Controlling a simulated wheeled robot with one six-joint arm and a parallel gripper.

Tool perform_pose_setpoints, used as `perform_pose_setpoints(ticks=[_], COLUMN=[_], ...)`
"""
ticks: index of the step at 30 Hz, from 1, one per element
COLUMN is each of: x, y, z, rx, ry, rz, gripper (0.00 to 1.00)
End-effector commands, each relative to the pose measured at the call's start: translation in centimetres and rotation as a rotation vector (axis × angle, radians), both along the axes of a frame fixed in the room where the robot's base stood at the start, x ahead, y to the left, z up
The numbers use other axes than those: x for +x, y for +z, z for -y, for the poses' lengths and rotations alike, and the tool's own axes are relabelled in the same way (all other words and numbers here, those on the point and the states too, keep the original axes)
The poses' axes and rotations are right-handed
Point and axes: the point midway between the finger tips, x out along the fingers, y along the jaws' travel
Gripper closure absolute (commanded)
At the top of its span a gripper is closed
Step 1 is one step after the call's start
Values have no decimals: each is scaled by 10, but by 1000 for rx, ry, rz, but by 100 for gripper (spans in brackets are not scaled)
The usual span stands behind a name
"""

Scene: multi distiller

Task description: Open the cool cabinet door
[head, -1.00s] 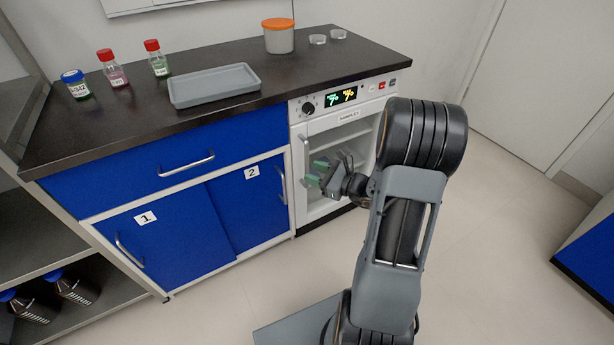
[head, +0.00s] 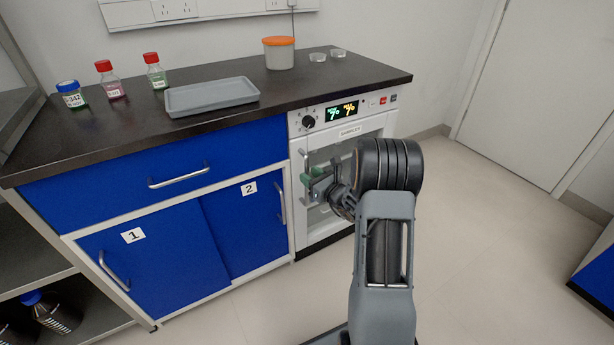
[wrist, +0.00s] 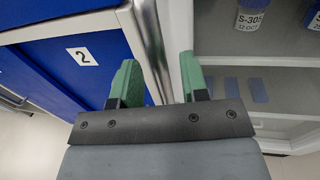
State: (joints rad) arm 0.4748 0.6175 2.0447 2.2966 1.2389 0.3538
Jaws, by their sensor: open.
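The cool cabinet (head: 360,116) is the white unit at the right end of the counter, with a dial and lit display above a glass door (head: 340,150). The door looks shut. Its upright metal handle is on the left side and shows in the wrist view (wrist: 150,45). My gripper (head: 310,176) is at this handle, its green fingers open. In the wrist view, the handle runs between the two fingers (wrist: 158,62); I cannot tell whether either finger touches it. My wrist and arm hide much of the door.
Blue cabinet doors marked 1 (head: 133,235) and 2 (head: 249,188) stand left of the cool cabinet. The counter holds a grey tray (head: 211,96), bottles and an orange-lidded tub (head: 279,53). A labelled bottle (wrist: 250,18) shows behind the glass. Floor at right is clear.

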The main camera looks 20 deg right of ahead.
Motion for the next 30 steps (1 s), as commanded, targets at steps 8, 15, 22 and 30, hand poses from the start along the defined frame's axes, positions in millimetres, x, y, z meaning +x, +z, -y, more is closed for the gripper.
perform_pose_setpoints(ticks=[8,15,22,30], x=[19,21,20,20], y=[0,0,0,0], z=[-6,-7,-7,-7], rx=[0,0,0,0], ry=[0,0,0,0], rz=[0,0,0,0], gripper=[59,59,73,98])
